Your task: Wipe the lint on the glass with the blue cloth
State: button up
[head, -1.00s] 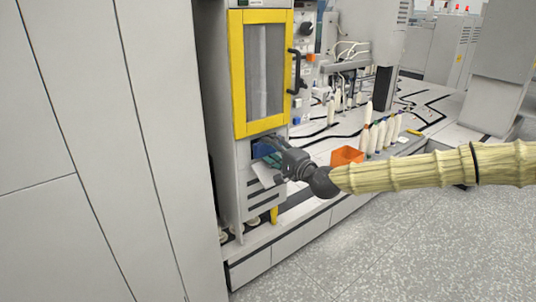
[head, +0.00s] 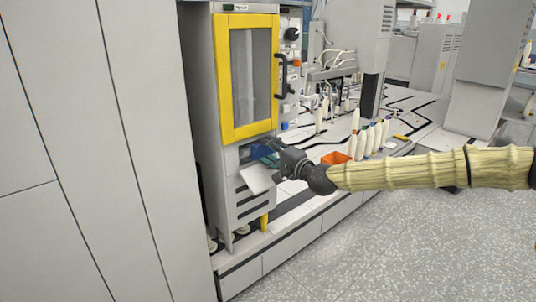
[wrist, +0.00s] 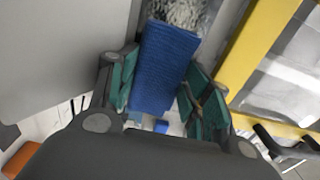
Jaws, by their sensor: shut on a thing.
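My gripper (head: 277,155) is shut on the blue cloth (head: 262,151), in front of the opening below the yellow-framed door. In the wrist view the cloth (wrist: 165,68) stands out between the green-padded fingers (wrist: 160,100). The tall glass pane (head: 250,75) is in the yellow door frame (head: 223,80), above and left of my gripper. In the wrist view the yellow frame (wrist: 262,45) is at the right, apart from the cloth. A speckled patch (wrist: 185,10) shows beyond the cloth; I cannot tell whether it is lint. No lint is discernible on the glass.
A black door handle (head: 282,75) sticks out at the frame's right. A pale flap (head: 258,179) slopes out below my gripper. An orange bin (head: 335,157) and several white bobbins (head: 371,140) stand on the bench at right. Open floor (head: 370,240) lies in front.

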aim_at(249, 152)
jog(key=shift+s+a, duration=0.1)
jog(key=shift+s+a+p, duration=0.2)
jog(key=shift+s+a, duration=0.3)
jog(key=shift+a, duration=0.25)
jog(key=shift+s+a+p, duration=0.25)
jog(key=shift+s+a, duration=0.25)
jog(key=shift+a, duration=0.25)
jog(key=shift+s+a+p, duration=0.2)
jog(key=shift+s+a, duration=0.3)
jog(key=shift+a, duration=0.25)
jog(key=shift+s+a+f+p, duration=0.1)
jog(key=shift+s+a+p, duration=0.3)
jog(key=shift+s+a, duration=1.05)
jog(key=shift+w+a, duration=0.1)
jog(key=shift+p+v, duration=0.35)
jog(key=shift+v, duration=2.65)
jog(key=shift+v, duration=1.45)
